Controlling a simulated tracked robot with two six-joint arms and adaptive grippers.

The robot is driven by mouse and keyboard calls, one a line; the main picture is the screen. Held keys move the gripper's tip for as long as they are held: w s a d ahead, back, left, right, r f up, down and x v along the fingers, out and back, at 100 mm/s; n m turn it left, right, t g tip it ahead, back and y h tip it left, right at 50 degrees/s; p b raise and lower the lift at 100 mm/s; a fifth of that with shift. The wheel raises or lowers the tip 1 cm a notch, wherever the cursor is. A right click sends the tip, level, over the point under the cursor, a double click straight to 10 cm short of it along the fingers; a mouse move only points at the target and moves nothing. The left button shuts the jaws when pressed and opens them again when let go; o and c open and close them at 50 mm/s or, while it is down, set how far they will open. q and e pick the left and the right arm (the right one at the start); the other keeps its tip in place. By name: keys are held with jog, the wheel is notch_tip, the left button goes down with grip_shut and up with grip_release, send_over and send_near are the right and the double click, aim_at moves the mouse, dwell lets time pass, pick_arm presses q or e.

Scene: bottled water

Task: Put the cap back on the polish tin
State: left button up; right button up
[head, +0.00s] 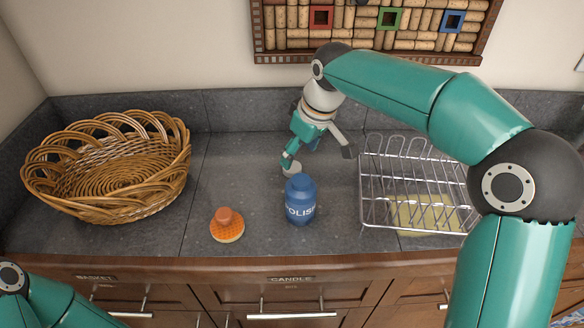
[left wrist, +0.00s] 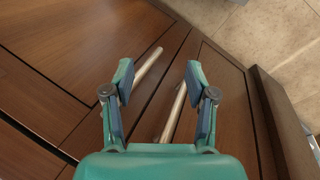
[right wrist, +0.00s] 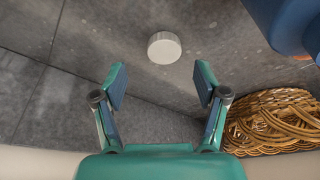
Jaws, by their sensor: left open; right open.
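The blue polish tin (head: 300,203) stands upright on the grey counter in the head view; part of it shows at the top right of the right wrist view (right wrist: 290,22). The cap, a pale round disc (right wrist: 164,47), lies on the counter behind the tin, and also shows in the head view (head: 291,170). My right gripper (head: 318,158) is open and empty above the counter behind the tin; the cap lies ahead, between the lines of its fingers. My left gripper (left wrist: 160,80) is open and empty, facing wooden cabinet fronts.
A wicker basket (head: 60,180) stands at the left. An orange brush with a round knob (head: 227,228) lies left of the tin. A wire dish rack (head: 410,165) stands at the right, with a yellowish sheet under it. Drawers with metal handles (head: 290,314) are below the counter.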

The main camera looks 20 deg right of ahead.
aim_at(293, 167)
jog(key=x, duration=0.4)
jog(key=shift+s+a+f, duration=0.1)
jog(key=shift+a+f, duration=0.05)
jog(key=shift+f, duration=0.05)
jog(key=c, duration=0.8)
